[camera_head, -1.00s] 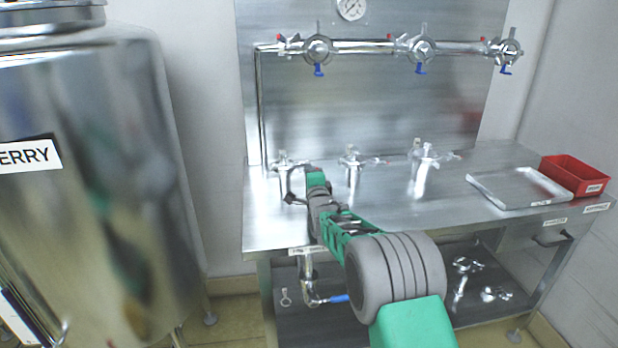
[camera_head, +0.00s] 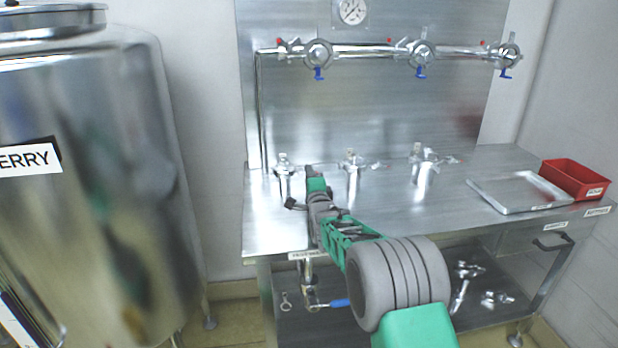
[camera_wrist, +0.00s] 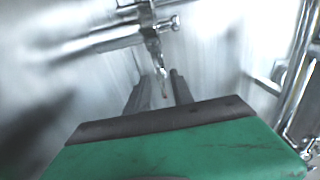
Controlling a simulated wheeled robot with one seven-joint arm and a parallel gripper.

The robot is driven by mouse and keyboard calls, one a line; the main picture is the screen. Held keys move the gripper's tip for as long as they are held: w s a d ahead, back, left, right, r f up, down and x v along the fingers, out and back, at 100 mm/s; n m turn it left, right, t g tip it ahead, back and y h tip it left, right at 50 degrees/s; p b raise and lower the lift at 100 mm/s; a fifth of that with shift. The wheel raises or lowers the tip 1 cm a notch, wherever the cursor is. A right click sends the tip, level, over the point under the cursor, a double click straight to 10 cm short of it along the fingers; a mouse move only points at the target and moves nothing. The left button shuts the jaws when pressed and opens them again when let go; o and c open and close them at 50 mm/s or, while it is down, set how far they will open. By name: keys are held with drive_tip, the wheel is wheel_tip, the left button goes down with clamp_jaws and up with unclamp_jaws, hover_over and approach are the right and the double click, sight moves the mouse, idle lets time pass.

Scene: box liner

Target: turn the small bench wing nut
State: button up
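Three steel clamp fittings stand in a row on the bench. The left one (camera_head: 283,166) looks the smallest; its wing nut is too small to make out clearly in the head view. My gripper (camera_head: 310,172) is just right of this fitting, its fingers mostly hidden by my own wrist. In the wrist view, my gripper (camera_wrist: 160,78) has its two dark fingers apart. A thin, blurred metal part (camera_wrist: 155,52) of a clamp reaches down toward the gap between the fingertips. I cannot tell whether either finger touches it.
The middle fitting (camera_head: 352,165) and right fitting (camera_head: 424,165) stand farther along the bench (camera_head: 400,205). A shallow metal tray (camera_head: 520,192) and a red bin (camera_head: 575,178) are at the right. Valved piping (camera_head: 365,48) crosses the back panel. A large steel tank (camera_head: 90,200) stands left.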

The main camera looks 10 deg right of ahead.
drive_tip(key=s, duration=0.7)
drive_tip(key=shift+s, duration=0.1)
